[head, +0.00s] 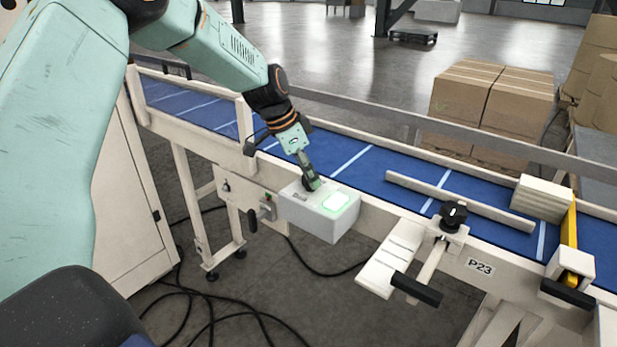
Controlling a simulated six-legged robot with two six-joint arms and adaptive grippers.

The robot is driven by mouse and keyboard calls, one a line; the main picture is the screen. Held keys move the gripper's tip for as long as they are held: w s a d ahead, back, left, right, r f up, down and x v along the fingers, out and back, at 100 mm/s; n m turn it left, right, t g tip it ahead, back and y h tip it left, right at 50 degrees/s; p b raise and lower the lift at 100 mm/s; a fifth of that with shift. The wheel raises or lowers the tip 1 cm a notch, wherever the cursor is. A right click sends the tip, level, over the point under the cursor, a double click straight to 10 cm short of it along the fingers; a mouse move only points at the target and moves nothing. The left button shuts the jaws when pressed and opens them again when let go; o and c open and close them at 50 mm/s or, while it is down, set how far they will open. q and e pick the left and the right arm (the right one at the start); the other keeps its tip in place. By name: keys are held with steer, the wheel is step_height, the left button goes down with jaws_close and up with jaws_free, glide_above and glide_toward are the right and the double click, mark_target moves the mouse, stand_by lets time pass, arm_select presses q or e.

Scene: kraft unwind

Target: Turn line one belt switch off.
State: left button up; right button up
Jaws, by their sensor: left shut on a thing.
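A pale grey switch box (310,218) is mounted on the near side of the blue conveyor belt. My left gripper (313,186) points down at the box top, just left of and behind the green light. It is shut on the belt switch, which is mostly hidden by the fingers, so its position cannot be told. A small dark label sits on the box top to the left of the fingers. My right gripper is not in view.
The blue belt (365,165) runs behind the box, with a pale guide bar (460,202) on it. A black clamp knob (453,215) and a P23 plate (480,266) are to the right. Cartons (490,105) stand beyond. Black cables (225,315) lie on the floor.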

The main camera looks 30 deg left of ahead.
arm_select(q)
steer(key=shift+f+m+g+h+b, duration=0.15)
steer(key=shift+m+g+h+b, duration=0.2)
steer(key=shift+m, duration=0.65)
steer(key=m, duration=0.2)
steer(key=shift+w+a+m+g+h, duration=0.1)
steer(key=shift+m+g+h, duration=0.15)
steer(key=shift+m+g, duration=0.6)
steer(key=shift+m, duration=0.75)
steer(key=shift+w+m+g+p, duration=0.15)
steer(key=shift+m+g+p, duration=0.4)
steer(key=shift+m, duration=1.35)
steer(key=shift+h, duration=0.3)
steer(key=o, duration=1.2)
steer(key=shift+c, duration=0.2)
steer(key=shift+r, duration=0.25)
